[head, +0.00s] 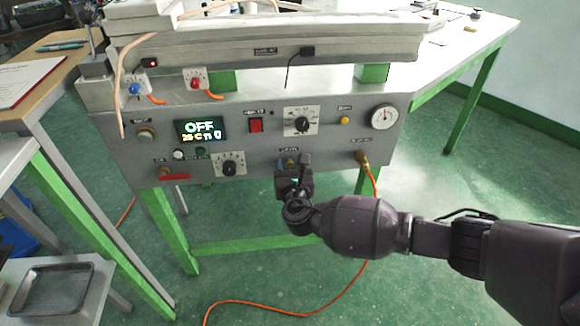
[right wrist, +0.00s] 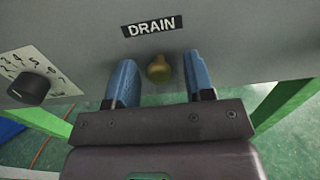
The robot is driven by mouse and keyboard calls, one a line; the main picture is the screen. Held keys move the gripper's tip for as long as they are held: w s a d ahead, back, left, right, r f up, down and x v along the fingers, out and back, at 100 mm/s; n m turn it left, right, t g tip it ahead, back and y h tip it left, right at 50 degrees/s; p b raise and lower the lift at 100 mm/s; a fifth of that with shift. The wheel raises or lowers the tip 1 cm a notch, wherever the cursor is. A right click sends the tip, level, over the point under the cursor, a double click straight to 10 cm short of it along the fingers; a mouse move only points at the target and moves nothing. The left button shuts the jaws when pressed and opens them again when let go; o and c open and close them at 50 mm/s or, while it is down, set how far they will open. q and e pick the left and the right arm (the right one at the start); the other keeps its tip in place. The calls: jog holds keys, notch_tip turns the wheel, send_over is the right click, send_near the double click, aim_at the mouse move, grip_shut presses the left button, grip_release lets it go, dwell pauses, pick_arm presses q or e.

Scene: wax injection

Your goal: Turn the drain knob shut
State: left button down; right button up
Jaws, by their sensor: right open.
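The drain knob (right wrist: 159,68) is a small brass knob under a DRAIN label (right wrist: 152,27) on the grey panel. In the right wrist view it appears between the two blue fingers of my right gripper (right wrist: 161,76), with a gap on each side. The gripper is open and holds nothing. In the head view my right gripper (head: 293,181) is at the lower edge of the panel and largely hides the knob. How deep the fingers reach around the knob is hard to tell. My left gripper is not in view.
The grey control panel (head: 260,145) carries an OFF display (head: 200,130), a red switch (head: 256,125), black dials and a gauge (head: 384,117). A black dial (right wrist: 29,88) sits left of the knob. An orange hose (head: 372,181) hangs to the right. Green legs stand below.

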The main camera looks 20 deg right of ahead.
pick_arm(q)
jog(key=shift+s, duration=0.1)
pick_arm(e)
grip_shut()
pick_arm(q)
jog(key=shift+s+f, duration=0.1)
pick_arm(e)
jog(key=shift+m, duration=0.3)
jog(key=m, duration=0.3)
pick_arm(q)
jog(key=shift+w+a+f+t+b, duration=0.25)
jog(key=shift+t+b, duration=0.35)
jog(key=shift+b, duration=1.35)
pick_arm(e)
jog(key=shift+a+m, duration=0.1)
jog(key=shift+m, duration=7)
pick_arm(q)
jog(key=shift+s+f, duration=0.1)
